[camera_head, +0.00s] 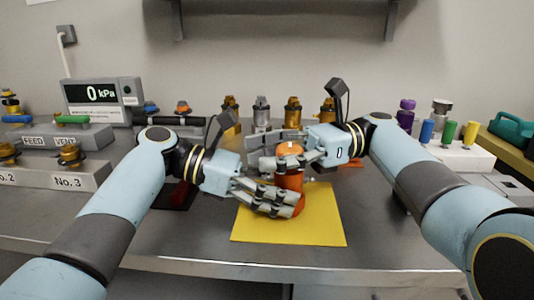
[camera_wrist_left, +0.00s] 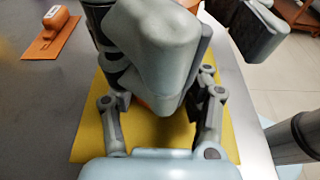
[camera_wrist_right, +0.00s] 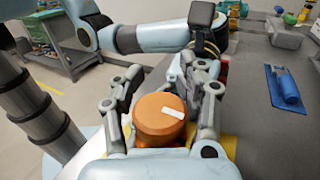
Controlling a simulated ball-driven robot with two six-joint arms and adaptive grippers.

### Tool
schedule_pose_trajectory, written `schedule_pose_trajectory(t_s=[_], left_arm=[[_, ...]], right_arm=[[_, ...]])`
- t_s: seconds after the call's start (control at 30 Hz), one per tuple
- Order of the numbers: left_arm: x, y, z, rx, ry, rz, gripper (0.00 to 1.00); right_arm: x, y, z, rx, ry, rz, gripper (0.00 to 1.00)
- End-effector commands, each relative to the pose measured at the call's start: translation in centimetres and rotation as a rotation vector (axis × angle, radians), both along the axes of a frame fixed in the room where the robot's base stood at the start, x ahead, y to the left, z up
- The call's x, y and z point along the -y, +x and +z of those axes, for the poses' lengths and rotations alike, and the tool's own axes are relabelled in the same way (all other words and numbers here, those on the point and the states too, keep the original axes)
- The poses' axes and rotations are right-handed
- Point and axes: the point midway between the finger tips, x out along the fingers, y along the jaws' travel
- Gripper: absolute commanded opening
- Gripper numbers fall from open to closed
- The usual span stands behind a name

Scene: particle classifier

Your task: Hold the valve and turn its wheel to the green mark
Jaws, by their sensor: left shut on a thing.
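The orange valve (camera_head: 290,180) stands upright on a yellow mat (camera_head: 325,230). My left gripper (camera_head: 285,205) is shut on the valve's lower body from the left. In the left wrist view, only a sliver of orange shows behind grey gripper parts. My right gripper (camera_head: 275,152) reaches in from the right above it, its fingers on either side of the valve's top wheel. In the right wrist view, the round orange wheel (camera_wrist_right: 155,130) lies between open fingers (camera_wrist_right: 165,115), with a white pointer (camera_wrist_right: 174,112) on top. The green mark is not visible.
A pressure display (camera_head: 103,95) reading 0 kPa and a grey fitting block labelled No.3 (camera_head: 80,180) stand at left. Several brass and grey fittings (camera_head: 262,110) line the back. A white rack (camera_head: 460,155) with coloured cylinders stands at right. The front of the table is clear.

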Motion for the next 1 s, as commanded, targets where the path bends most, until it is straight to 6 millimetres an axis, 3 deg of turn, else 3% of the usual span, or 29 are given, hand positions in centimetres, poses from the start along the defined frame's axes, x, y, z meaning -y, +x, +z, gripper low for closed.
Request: schedule_pose_trajectory(t_s=[0.37,0.8,1.0], left_arm=[[0.0,0.0,-0.1,-0.002,0.001,0.002,0.00],[0.0,0.0,-0.1,-0.001,0.001,0.003,0.00],[0.0,0.0,-0.1,-0.001,0.001,0.003,0.00]], right_arm=[[-0.1,0.0,0.8,0.004,0.002,0.001,0.45],[-0.1,0.0,8.8,0.004,0.002,0.001,0.45],[-0.1,0.0,10.0,0.001,0.002,0.001,0.45]])
